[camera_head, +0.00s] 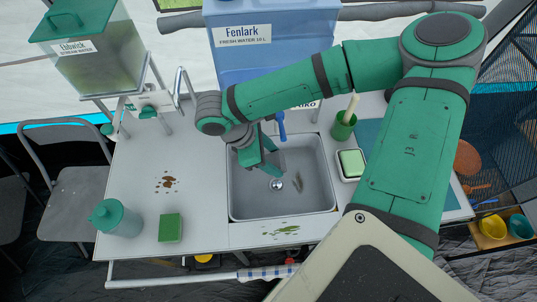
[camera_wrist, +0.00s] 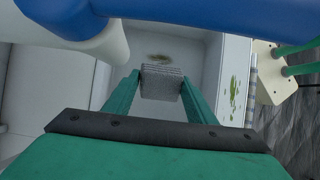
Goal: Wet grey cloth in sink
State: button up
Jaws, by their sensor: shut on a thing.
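The grey sink (camera_head: 240,200) is set into the white counter, with a round drain (camera_head: 277,185) in its floor. My gripper (camera_head: 270,165) points down into the back left part of the basin. In the wrist view its two green fingers are shut on the folded grey cloth (camera_wrist: 161,82), one on each side. The cloth is held inside the basin, but I cannot tell whether it touches the bottom. In the head view the cloth is mostly hidden by the fingers. A blue tap part (camera_head: 281,125) stands at the sink's back rim. No running water is visible, and I cannot tell whether the cloth is wet.
A brown stain (camera_head: 168,182) and a green stain (camera_head: 286,230) mark the counter. A green sponge (camera_head: 170,228) and a teal canister (camera_head: 116,219) stand at left. A soap dish (camera_head: 351,163) and green cup (camera_head: 343,127) stand right of the sink. A blue water tank (camera_head: 262,60) stands behind.

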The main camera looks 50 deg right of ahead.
aim_at(280, 158)
jog(key=shift+s+d+f, duration=0.1)
jog(key=shift+f, duration=0.5)
jog(key=shift+s+d+f, duration=0.1)
jog(key=shift+f, duration=0.5)
notch_tip(280, 158, down, 7)
jog(key=shift+a, duration=0.15)
jog(key=shift+r, duration=4.55)
jog(key=shift+r, duration=2)
jog(key=shift+w, duration=0.1)
